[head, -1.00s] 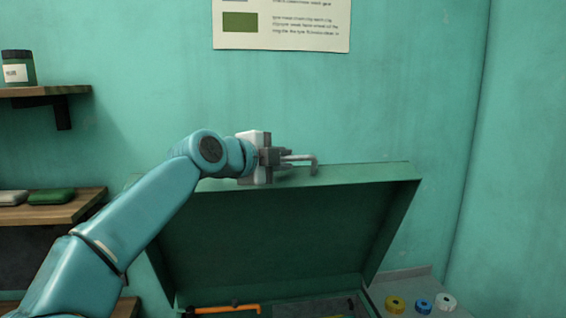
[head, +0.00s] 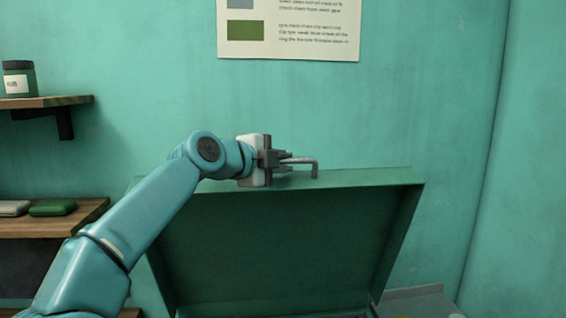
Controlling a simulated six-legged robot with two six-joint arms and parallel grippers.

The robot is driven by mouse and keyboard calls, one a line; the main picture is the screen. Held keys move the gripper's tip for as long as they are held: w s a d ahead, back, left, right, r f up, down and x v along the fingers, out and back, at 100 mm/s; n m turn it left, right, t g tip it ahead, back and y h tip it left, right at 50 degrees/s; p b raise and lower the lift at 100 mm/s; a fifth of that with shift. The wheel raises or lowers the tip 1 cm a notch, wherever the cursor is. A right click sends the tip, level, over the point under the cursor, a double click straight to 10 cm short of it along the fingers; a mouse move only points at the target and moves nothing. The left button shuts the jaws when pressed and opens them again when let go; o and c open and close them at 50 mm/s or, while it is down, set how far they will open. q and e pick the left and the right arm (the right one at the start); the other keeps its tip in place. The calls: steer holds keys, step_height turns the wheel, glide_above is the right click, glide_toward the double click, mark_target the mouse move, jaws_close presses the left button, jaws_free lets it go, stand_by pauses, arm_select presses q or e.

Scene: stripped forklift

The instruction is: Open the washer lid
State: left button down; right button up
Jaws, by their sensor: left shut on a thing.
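The washer lid (head: 285,240) is a dark green panel with a raised rim, standing open and tilted back in the middle of the head view. A grey bent handle (head: 314,166) sits at its top edge. My left gripper (head: 283,158) is shut on the handle at that edge, with the arm coming in from the lower left. The washer's inside is almost wholly below the picture. My right gripper is not in view.
A teal wall stands close behind the lid, with a poster (head: 290,28) on it. Wooden shelves at the left hold a jar (head: 17,79) and a green case (head: 52,208). A grey surface (head: 420,300) lies at the lower right.

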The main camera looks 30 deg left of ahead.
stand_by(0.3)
arm_select(q)
steer(key=c, duration=1.2)
jaws_free()
steer(key=shift+s+r, duration=0.1)
steer(key=shift+o, duration=0.2)
steer(key=shift+s, duration=0.15)
steer(key=b+v, duration=0.5)
steer(key=v, duration=1.1)
steer(key=shift+r, duration=0.1)
steer(key=shift+s+d, duration=0.1)
